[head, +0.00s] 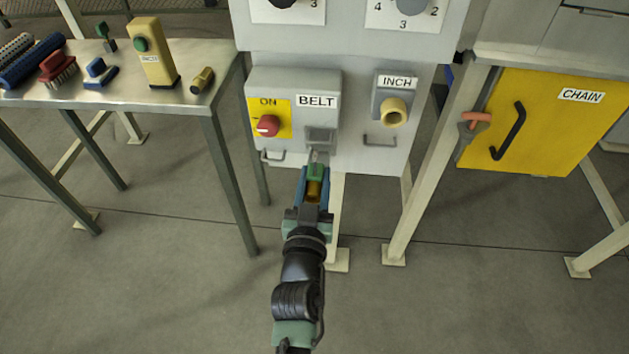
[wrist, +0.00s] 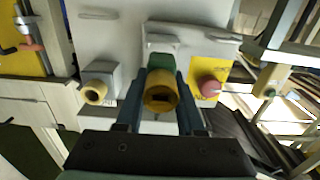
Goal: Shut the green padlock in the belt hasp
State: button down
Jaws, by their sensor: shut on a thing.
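The green padlock (head: 315,172) with a brass-coloured lower end is held between the fingers of my gripper (head: 314,184), just below the belt box (head: 293,118). Its grey shackle points up toward the box's lower right edge, by the belt hasp (head: 319,138). I cannot tell whether the shackle passes through the hasp or is closed. In the wrist view, the padlock's brass end (wrist: 160,98) faces the camera between the two fingers, and its green body (wrist: 160,67) hides most of the hasp. The red knob (head: 267,125) on the belt box sits on a yellow plate marked ON.
The inch box (head: 391,97) with a beige knob is to the right of the belt box. A yellow chain cover (head: 543,121) with a black handle is farther right. The left table (head: 130,98) holds brushes, a beige inch pendant and small items. Open floor lies below.

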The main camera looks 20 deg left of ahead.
jog(key=shift+b+x, duration=1.45)
jog(key=shift+x, duration=1.8)
jog(key=shift+f, duration=0.15)
grip_release()
jog(key=shift+p+v, duration=1.05)
jog(key=shift+v, duration=2.45)
